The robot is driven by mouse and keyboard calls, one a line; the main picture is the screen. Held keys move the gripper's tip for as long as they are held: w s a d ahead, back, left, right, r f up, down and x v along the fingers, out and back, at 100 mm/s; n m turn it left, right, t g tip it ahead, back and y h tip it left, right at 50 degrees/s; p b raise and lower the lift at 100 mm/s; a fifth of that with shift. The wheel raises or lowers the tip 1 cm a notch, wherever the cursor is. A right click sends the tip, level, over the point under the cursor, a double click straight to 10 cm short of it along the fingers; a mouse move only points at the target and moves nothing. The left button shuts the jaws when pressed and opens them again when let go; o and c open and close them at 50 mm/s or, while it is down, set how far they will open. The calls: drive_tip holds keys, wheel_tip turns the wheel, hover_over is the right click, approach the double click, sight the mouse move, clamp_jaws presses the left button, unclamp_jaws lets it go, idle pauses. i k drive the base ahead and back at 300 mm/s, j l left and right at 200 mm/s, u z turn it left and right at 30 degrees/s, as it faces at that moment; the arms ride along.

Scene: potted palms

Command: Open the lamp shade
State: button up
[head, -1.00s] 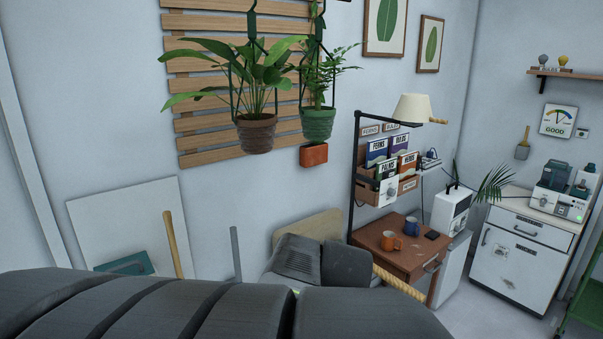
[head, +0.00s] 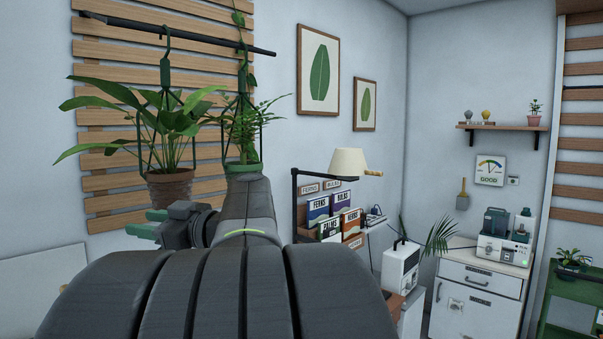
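My gripper (head: 148,223) is at the left, in front of the hanging pots and far left of the lamp. Its two green fingers point left and look apart, with nothing seen between them. My arm hides the area below the lamp on the left.
Two hanging plants, one in a brown pot (head: 170,187) and one in a green pot (head: 243,168), are close to my gripper. A white cabinet (head: 477,300) with a machine stands at the right. A wall shelf (head: 503,127) is above it.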

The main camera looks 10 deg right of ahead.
sight(345, 161)
drive_tip(key=i+l+z, duration=0.5)
drive_tip(key=i+l, duration=0.25)
drive_tip(key=l, duration=0.2)
drive_tip(key=i+l+z, duration=0.45)
drive_tip(key=i+l, duration=0.25)
drive_tip(key=i, duration=0.2)
